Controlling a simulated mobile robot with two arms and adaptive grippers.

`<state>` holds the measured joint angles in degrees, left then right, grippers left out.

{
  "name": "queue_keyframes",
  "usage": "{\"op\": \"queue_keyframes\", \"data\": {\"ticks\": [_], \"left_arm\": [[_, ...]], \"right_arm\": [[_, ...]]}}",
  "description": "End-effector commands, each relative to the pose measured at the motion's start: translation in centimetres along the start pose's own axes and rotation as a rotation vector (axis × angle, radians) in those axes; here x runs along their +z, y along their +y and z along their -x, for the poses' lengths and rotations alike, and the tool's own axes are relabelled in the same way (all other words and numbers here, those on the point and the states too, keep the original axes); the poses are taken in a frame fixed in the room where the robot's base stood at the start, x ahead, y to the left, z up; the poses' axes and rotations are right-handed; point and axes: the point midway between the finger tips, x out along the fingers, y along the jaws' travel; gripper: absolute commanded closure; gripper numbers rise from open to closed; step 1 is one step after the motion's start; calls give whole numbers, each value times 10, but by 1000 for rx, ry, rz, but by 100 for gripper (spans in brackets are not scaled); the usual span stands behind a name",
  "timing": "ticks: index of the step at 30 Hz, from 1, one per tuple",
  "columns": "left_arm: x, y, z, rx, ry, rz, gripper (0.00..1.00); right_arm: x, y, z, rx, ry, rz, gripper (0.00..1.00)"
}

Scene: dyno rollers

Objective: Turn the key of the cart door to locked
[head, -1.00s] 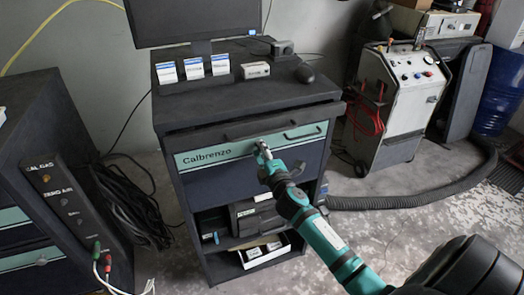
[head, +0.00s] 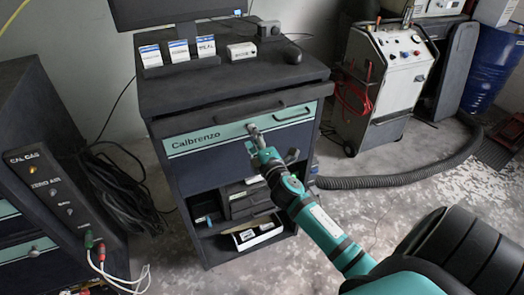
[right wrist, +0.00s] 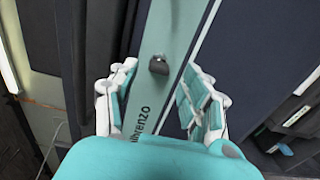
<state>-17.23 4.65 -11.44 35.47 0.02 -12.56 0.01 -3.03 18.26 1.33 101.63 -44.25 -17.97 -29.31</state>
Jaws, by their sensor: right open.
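The dark cart's teal front strip (head: 215,138), lettered "Calbrenzo", carries a small dark grey key (head: 254,130) right of the lettering. In the right wrist view the key (right wrist: 158,67) shows as a small knob-like piece on the strip. My right gripper (head: 270,151) is open, just below and in front of the key. In the right wrist view its fingers (right wrist: 160,95) are spread wide, with the key ahead between them and apart from both. The key's turn position cannot be told. My left gripper is not in view.
A dark handle (head: 293,115) sits on the strip right of the key. Open shelves (head: 240,215) lie below. A dark cabinet (head: 40,190) with hoses stands at the left. A wheeled white machine (head: 385,85) stands at the right.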

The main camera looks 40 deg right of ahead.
Motion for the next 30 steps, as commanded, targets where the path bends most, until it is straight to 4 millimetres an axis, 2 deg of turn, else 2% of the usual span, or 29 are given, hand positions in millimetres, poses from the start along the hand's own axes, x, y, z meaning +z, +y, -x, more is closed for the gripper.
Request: {"op": "queue_keyframes", "data": {"ticks": [1,6,12,18,30], "left_arm": [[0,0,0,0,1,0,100],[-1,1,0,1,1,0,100],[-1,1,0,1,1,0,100],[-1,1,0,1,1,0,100],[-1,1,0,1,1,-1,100]], "right_arm": [[0,-2,13,-4,0,0,52],[0,-2,50,-3,0,-2,52],[0,-1,81,-2,1,-1,52],[0,0,92,0,1,0,52],[0,0,92,0,1,0,52]]}}
